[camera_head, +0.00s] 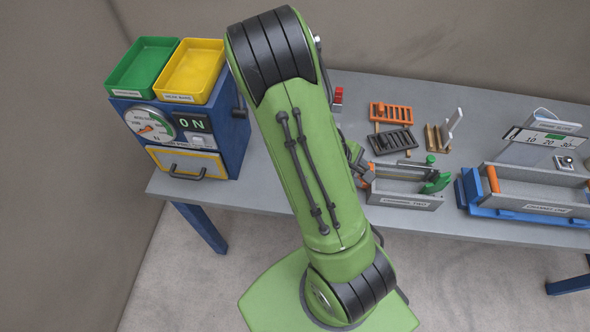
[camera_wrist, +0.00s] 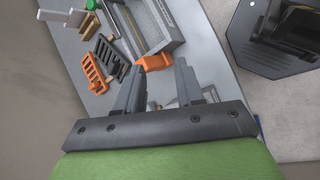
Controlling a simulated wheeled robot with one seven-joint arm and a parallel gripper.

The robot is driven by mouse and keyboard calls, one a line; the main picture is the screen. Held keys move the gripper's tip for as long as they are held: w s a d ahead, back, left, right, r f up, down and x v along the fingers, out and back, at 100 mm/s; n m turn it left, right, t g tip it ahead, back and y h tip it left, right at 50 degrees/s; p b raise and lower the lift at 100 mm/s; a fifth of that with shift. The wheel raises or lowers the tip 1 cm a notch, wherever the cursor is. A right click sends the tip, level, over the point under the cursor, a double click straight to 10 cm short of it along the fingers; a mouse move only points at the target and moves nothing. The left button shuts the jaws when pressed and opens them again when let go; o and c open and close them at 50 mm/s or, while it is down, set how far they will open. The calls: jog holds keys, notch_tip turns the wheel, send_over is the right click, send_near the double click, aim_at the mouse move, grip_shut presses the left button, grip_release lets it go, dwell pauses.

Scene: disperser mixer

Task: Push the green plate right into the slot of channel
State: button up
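The green plate (camera_head: 437,183) leans at the right end of a grey channel (camera_head: 403,200) in the head view. The channel also shows at the top of the wrist view (camera_wrist: 172,38). The plate cannot be made out in the wrist view. An orange block (camera_wrist: 154,62) sits at the near end of the channel; it shows partly in the head view (camera_head: 370,176). My gripper (camera_wrist: 160,75) is open, with its two fingers apart and the orange block at the gap between their tips. I cannot tell whether the fingers touch it. My arm hides most of the gripper in the head view.
A second channel (camera_head: 535,203) with an orange piece and blue base stands to the right. An orange rack (camera_head: 391,112), a dark rack (camera_head: 392,140) and a wooden holder (camera_head: 438,138) lie behind. A blue machine (camera_head: 185,130) with bins stands left; clear table lies beside it.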

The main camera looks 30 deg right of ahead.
jog(key=w+a+r+m+t+y, duration=0.3)
jog(key=w+a+r, duration=0.1)
jog(key=a+r, duration=0.25)
jog(key=s+a+r+t+y, duration=0.2)
jog(key=s+a+r, duration=0.1)
jog(key=a+r, duration=0.4)
jog(key=s+a+r+m+t+y, duration=0.1)
jog(key=s+a+r+t, duration=0.2)
jog(key=a+r, duration=0.4)
jog(key=shift+s+a+r+m+y, duration=0.25)
jog(key=shift+s+r+y, duration=0.2)
jog(key=shift+r, duration=0.3)
jog(key=shift+o, duration=0.5)
notch_tip(320, 180, down, 5)
jog(key=b, duration=0.5)
jog(key=shift+s, duration=0.1)
jog(key=shift+r+p, duration=0.4)
jog(key=shift+d, duration=0.1)
